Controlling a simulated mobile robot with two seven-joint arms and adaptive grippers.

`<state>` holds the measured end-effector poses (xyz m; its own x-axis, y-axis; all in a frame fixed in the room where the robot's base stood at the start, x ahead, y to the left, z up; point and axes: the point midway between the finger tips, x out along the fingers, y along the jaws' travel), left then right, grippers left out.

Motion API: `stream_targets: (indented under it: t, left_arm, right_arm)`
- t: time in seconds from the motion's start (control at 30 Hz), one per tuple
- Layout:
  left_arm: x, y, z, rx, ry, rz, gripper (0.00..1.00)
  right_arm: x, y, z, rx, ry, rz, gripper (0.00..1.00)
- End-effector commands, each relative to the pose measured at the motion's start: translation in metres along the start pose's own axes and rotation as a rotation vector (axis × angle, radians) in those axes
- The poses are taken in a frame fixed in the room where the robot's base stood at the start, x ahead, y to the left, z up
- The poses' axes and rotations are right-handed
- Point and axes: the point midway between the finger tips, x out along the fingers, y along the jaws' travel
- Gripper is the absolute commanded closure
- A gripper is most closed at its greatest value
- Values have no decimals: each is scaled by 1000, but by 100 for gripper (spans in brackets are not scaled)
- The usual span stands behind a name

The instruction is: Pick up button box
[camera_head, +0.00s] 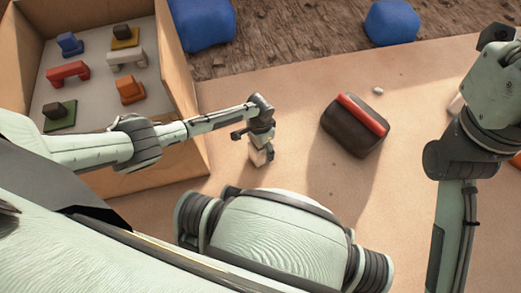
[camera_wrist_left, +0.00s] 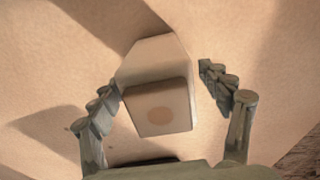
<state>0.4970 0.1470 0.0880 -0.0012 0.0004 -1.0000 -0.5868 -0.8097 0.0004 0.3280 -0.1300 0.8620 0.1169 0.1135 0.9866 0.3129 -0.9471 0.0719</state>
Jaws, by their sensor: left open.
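My left gripper (camera_head: 256,138) is open over a small pale beige block (camera_head: 262,155) on the table. In the left wrist view the fingers of my left gripper (camera_wrist_left: 159,80) stand on either side of this block (camera_wrist_left: 160,106), with gaps on both sides. The block's near face bears a round tan mark. A dark brown box (camera_head: 350,130) with a long red bar (camera_head: 364,114) on top sits to the right of my left gripper, apart from it. I cannot tell for certain which one is the button box. My right gripper does not show clearly.
A cardboard box (camera_head: 180,88) at the upper left holds several coloured blocks. Two blue objects (camera_head: 205,22) (camera_head: 391,22) lie beyond the table edge. A small pale pebble-like thing (camera_head: 377,90) lies near the dark box. My right arm fills the right edge.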

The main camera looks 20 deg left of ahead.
Motion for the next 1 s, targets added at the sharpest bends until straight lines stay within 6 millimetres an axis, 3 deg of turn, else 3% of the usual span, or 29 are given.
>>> stream_targets:
  t: [0.07, 0.6, 0.87, 1.0]
  left_arm:
    - [0, 0, 0, 0, 1, 0, 25]
    - [-1, 0, 0, 0, 1, 0, 92]
    - [-4, 0, -1, 1, 3, 0, 92]
    - [-24, 0, -2, 1, 5, 0, 92]
  right_arm:
    - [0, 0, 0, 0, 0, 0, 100]
    - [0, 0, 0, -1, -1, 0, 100]
    - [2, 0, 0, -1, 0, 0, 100]
    - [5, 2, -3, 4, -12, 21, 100]
